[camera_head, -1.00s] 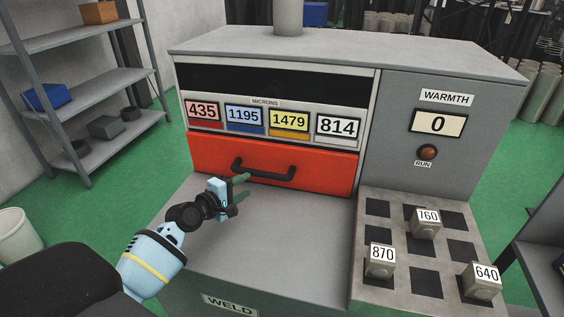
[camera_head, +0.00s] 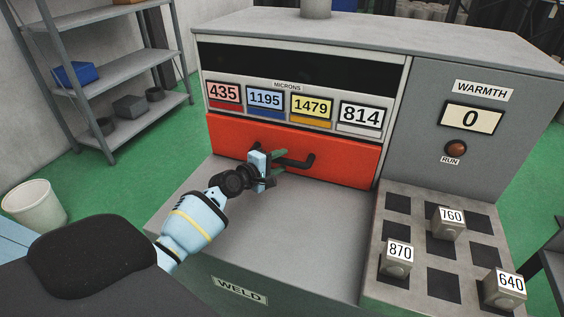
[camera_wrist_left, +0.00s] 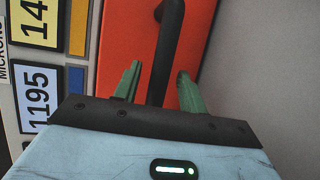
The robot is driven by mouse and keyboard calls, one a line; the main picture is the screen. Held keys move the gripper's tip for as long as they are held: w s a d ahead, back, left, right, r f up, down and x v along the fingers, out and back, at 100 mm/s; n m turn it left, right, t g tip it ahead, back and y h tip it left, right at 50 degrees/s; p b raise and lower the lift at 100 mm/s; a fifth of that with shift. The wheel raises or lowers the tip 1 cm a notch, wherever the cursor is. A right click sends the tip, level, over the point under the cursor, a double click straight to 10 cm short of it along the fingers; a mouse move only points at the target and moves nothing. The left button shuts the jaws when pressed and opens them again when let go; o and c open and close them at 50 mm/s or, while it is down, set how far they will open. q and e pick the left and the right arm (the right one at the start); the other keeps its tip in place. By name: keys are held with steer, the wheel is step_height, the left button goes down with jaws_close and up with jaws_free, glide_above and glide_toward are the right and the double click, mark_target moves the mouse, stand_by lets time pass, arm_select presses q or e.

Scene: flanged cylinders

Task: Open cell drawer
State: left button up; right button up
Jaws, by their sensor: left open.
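The red cell drawer (camera_head: 338,158) is shut in the front of the grey machine, below the row of number labels. Its black bar handle (camera_head: 297,162) runs across the drawer front. My left gripper (camera_head: 279,163) is open at the handle. In the left wrist view the handle (camera_wrist_left: 165,50) passes between the two green fingers (camera_wrist_left: 158,90), nearer the left finger, and the fingers are apart. In the head view my gripper hides the left part of the handle. My right gripper is not in view.
A grey ledge (camera_head: 290,225) lies below the drawer. To its right a panel (camera_head: 408,285) has dark square recesses and blocks marked 760 (camera_head: 449,224), 870 (camera_head: 397,258) and 640 (camera_head: 504,288). The warmth display (camera_head: 471,117) reads 0, above a run button (camera_head: 456,149).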

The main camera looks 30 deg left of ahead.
arm_select(q)
steer(key=shift+w+d, duration=0.1)
steer(key=shift+w, duration=0.45)
jaws_close()
